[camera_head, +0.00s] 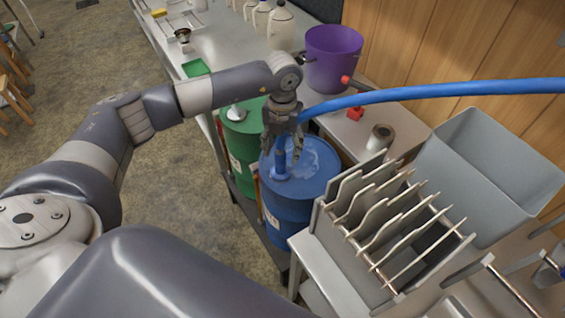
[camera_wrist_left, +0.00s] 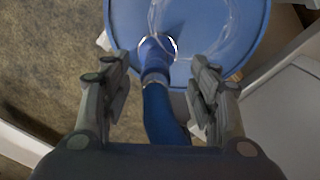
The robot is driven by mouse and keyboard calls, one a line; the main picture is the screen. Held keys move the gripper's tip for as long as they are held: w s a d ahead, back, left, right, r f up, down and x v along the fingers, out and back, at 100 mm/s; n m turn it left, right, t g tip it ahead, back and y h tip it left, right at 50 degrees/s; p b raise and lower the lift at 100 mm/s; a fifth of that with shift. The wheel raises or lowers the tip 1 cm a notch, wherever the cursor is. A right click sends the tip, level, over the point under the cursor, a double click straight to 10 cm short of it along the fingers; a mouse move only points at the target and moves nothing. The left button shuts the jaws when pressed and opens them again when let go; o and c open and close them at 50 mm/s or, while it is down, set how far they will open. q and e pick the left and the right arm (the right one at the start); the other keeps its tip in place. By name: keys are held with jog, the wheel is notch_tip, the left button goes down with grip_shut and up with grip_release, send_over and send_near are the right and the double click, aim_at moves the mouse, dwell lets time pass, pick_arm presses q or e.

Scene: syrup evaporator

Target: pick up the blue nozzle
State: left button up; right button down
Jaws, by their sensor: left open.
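The blue nozzle (camera_wrist_left: 153,58) stands at the opening in the top of the blue barrel (camera_wrist_left: 215,25), with a blue hose running from it. In the head view the nozzle (camera_head: 281,163) is at the left of the barrel lid, partly hidden by my left gripper (camera_head: 287,150). My left gripper points down over the barrel. In the left wrist view its two fingers (camera_wrist_left: 160,110) are spread, with the blue hose between them and touching neither finger clearly. The nozzle lies just beyond the fingertips. My right gripper is not in view.
A green barrel (camera_head: 243,135) stands behind the blue one. A rack of plates (camera_head: 385,220) and a grey bin (camera_head: 490,165) stand close on the right.

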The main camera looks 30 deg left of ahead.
aim_at(280, 162)
pick_arm(q)
jog(key=shift+s+f, duration=0.2)
jog(key=shift+f, duration=0.95)
jog(key=f+p, duration=0.1)
jog(key=f, duration=0.2)
jog(key=shift+a+f+p, duration=0.2)
jog(key=shift+f+p, duration=0.1)
jog(key=shift+p, duration=0.05)
jog(key=shift+f, duration=0.6)
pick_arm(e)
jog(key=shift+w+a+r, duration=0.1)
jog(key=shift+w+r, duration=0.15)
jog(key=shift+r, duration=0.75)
pick_arm(q)
jog(key=shift+c, duration=1.1)
grip_shut()
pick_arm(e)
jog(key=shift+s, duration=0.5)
